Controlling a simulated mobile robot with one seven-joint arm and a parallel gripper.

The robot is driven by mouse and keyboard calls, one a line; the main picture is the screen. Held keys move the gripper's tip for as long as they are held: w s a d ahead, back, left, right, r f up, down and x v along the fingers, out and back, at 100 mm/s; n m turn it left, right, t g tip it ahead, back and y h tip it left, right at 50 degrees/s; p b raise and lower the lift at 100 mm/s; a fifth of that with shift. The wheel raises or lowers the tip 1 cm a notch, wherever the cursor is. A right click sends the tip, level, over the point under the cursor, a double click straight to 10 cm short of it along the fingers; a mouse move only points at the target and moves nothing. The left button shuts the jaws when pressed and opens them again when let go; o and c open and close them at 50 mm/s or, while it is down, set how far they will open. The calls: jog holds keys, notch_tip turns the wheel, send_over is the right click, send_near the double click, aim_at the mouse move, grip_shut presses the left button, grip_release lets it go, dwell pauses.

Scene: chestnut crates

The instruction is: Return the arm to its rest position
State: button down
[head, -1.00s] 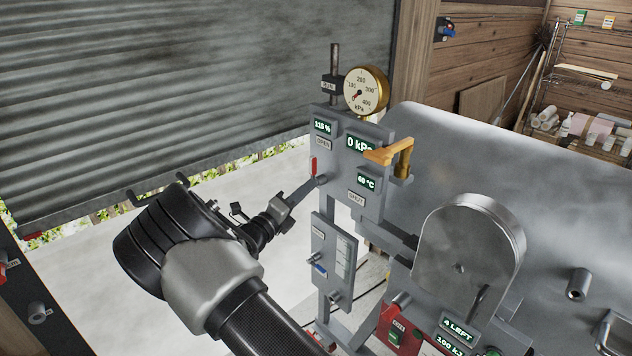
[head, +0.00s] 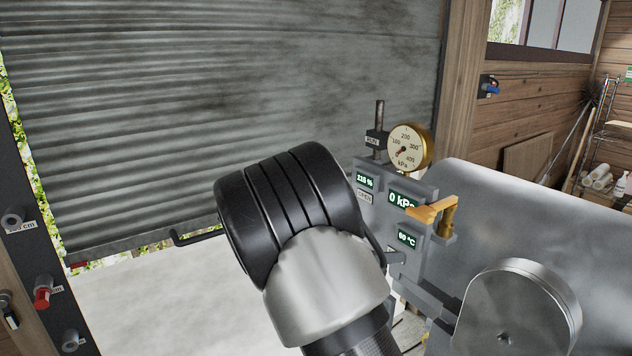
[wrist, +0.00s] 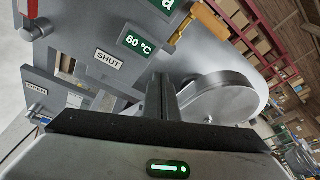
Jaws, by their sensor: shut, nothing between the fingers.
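My gripper (wrist: 161,92) shows in the wrist view as dark fingers closed together in the lower middle, with nothing between them. Its body with a lit green bar lies along the bottom edge. In the head view my arm's black and grey link fills the middle, and the gripper is hidden behind it. In the wrist view the grey control panel (wrist: 122,52) with its SHUT label and 60 °C display is beyond the fingers. I cannot tell the exact gap. The panel also shows behind my arm in the head view (head: 425,222).
A grey tank (head: 520,215) with a round lid (head: 515,315) stands at right. A ribbed shutter (head: 200,100) spans the back, with pale floor (head: 170,310) below. Knobs line the left post (head: 42,293).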

jog(key=s+d+r+m+g+y, duration=0.2)
jog(key=s+m+y, duration=0.1)
jog(key=s+m, duration=0.45)
jog(key=s+d+r+m+g+y, duration=0.1)
jog(key=s+d+m+g+y, duration=0.2)
jog(key=s+m, duration=0.4)
jog(key=s+a+r+m+t+y, duration=0.2)
jog(key=s+a+r+m+y, duration=0.1)
jog(key=s+m, duration=0.4)
jog(key=s+a+r+m+t+y, duration=0.2)
jog(key=s+a+m, duration=0.4)
jog(key=s, duration=0.3)
jog(key=r+m+y, duration=0.1)
jog(key=y, duration=0.1)
jog(key=shift+r+y, duration=0.2)
jog(key=shift+y, duration=0.1)
